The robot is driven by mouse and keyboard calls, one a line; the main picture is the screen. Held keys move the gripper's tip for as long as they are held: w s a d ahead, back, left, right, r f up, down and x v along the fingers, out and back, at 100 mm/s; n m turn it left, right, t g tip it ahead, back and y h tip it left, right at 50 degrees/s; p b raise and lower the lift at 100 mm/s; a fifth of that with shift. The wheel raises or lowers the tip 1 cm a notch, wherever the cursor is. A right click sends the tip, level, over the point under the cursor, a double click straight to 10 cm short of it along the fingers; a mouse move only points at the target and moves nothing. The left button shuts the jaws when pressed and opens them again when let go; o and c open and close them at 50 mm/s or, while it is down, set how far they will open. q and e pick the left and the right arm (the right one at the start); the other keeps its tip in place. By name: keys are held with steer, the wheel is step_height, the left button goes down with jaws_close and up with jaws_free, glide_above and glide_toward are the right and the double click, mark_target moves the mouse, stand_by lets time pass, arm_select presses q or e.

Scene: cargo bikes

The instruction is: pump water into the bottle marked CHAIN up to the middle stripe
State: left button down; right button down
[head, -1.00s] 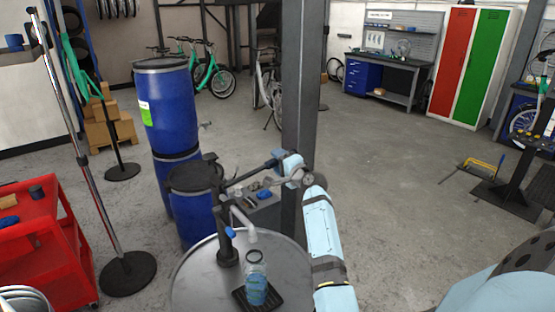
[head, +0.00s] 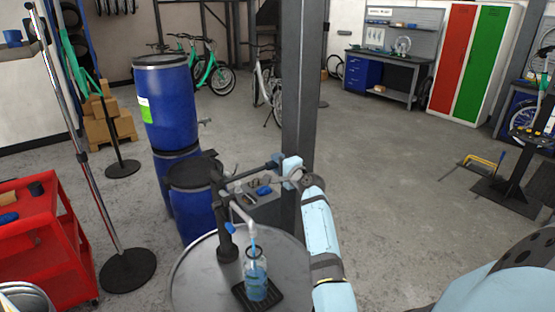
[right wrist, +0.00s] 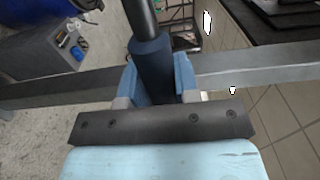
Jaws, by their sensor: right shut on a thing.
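The clear bottle (head: 256,282) stands upright on a small black drip tray (head: 272,299) on the round metal drum top (head: 200,283). It holds blue water; its marking and stripes are too small to read. The pump (head: 227,238) stands beside it, its spout (head: 243,215) above the bottle's mouth. A thin blue stream (head: 253,246) runs from the spout into the bottle. My right gripper (head: 290,168) is shut on the pump handle, to the right of the pump. The right wrist view shows its fingers on both sides of the dark blue handle (right wrist: 152,62). My left gripper is not in view.
Blue barrels (head: 166,105) stand behind the pump. A grey box (head: 262,208) and a dark pillar (head: 298,100) are close behind my right gripper. A red cart (head: 40,245) and a stand with a round black base (head: 127,270) are at left.

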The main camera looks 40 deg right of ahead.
steer(key=shift+f, duration=0.15)
steer(key=c, duration=0.8)
jaws_free()
steer(key=shift+c, duration=0.2)
steer(key=s+a+b, duration=0.1)
steer(key=s+b, duration=0.1)
steer(key=s, duration=1.1)
steer(key=shift+s+a, duration=0.3)
steer(key=shift+s, duration=0.1)
